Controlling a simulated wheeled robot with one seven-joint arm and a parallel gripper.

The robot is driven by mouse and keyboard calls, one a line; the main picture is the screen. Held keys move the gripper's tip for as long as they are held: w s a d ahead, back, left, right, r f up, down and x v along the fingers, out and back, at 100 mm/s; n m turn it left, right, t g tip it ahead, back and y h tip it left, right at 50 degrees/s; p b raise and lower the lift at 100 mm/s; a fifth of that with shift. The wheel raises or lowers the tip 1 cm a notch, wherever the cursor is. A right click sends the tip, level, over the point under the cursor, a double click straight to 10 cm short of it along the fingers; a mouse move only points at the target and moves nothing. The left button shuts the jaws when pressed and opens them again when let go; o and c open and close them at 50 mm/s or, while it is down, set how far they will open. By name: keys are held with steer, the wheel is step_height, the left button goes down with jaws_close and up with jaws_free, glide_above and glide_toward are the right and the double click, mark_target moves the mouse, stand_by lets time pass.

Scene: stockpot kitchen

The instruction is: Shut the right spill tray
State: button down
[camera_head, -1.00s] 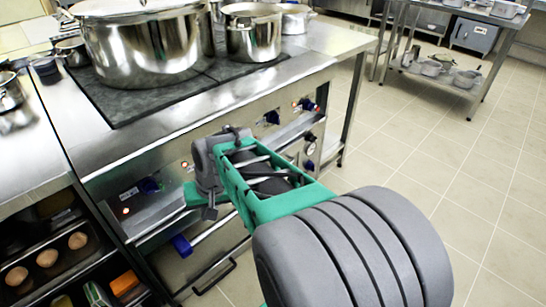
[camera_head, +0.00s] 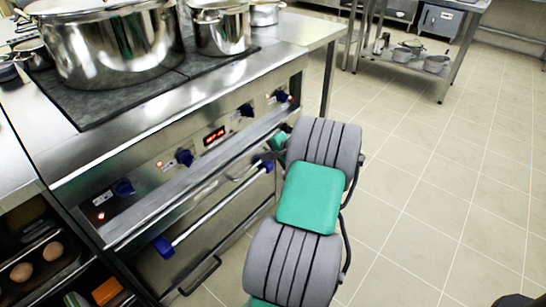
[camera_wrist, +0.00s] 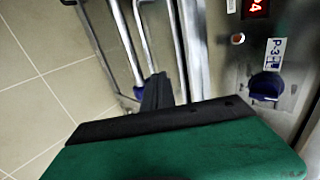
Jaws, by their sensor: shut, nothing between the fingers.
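The stove front shows a long steel ledge (camera_head: 185,178) under its control panel, where a spill tray front may be. I cannot tell the right spill tray apart or how far out it stands; my arm covers the right end of this front. My gripper (camera_wrist: 157,92) shows in the wrist view as dark fingers, shut and empty, beside metal bars in front of the stove. I cannot tell whether it touches them. In the head view my gripper is mostly hidden by my arm.
An oven handle bar (camera_head: 208,213) with blue end brackets sticks out below the ledge. Blue knobs and a red display (camera_head: 214,135) sit on the panel. A large stockpot (camera_head: 105,45) stands on the cooktop. Tiled floor (camera_head: 430,190) is clear to the right.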

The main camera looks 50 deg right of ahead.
mark_target(249, 154)
steer(key=w, duration=0.1)
steer(key=w+f, duration=0.1)
steer(key=w, duration=0.1)
steer(key=w+b, duration=0.1)
steer(key=shift+w+f, duration=0.25)
steer(key=shift+f, duration=0.05)
steer(key=shift+w+r, duration=0.15)
steer(key=shift+w, duration=0.4)
steer(key=shift+w+a, duration=0.1)
